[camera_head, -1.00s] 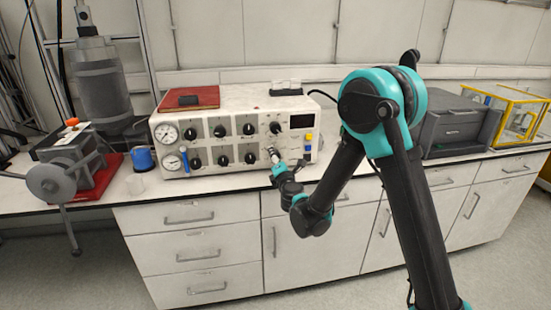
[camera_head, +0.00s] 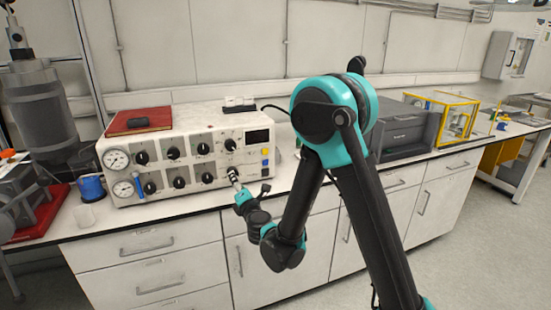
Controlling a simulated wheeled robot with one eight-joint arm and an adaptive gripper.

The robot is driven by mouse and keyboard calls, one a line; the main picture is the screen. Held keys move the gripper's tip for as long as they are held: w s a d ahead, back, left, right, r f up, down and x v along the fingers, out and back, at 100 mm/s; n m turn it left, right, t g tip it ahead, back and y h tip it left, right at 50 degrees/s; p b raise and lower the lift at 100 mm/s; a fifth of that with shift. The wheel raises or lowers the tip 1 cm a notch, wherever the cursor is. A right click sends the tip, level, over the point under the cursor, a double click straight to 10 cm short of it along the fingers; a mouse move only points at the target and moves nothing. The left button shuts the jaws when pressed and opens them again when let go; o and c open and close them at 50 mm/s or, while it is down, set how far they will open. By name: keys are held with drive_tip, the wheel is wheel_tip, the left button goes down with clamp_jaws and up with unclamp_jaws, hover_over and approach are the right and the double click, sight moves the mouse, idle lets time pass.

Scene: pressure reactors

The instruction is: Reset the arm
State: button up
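My arm, black with teal joints, is bent at the elbow in front of the bench. My gripper (camera_head: 234,176) is at the lower right of the control box's front panel. It is close to a knob there, but I cannot tell whether it touches. Its fingers are too small to show whether they are open or shut. The white control box (camera_head: 190,190) has several black knobs, two round gauges on the left, a dark display and coloured buttons on the right.
The white bench top (camera_head: 290,170) has drawers below. A dark grey box (camera_head: 403,135) and a yellow-framed case (camera_head: 455,115) stand to the right. A blue cup (camera_head: 91,187) and a metal reactor vessel (camera_head: 38,110) are at the left. The floor at right is clear.

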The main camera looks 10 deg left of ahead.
drive_tip(key=s+d+r+n+g+y, duration=0.1)
drive_tip(key=d+r+n+g, duration=0.1)
drive_tip(key=d+n, duration=0.8)
drive_tip(key=s+d+r+n+g, duration=0.15)
drive_tip(key=d+n, duration=0.35)
drive_tip(key=n, duration=0.8)
drive_tip(key=s+d+f+n+g+h, duration=0.2)
drive_tip(key=s+d+n, duration=0.4)
drive_tip(key=d, duration=0.4)
drive_tip(key=s+d+f+n+g+h, duration=0.3)
drive_tip(key=s+d+f+n+h, duration=0.2)
drive_tip(key=d, duration=0.6)
drive_tip(key=s+d+f+n+g+h, duration=0.2)
drive_tip(key=s+d+f+n, duration=0.5)
drive_tip(key=d, duration=0.4)
drive_tip(key=shift+s+d+n+h, duration=0.2)
drive_tip(key=shift+s+n+h, duration=0.4)
drive_tip(key=shift+h, duration=0.2)
drive_tip(key=shift+g, duration=0.25)
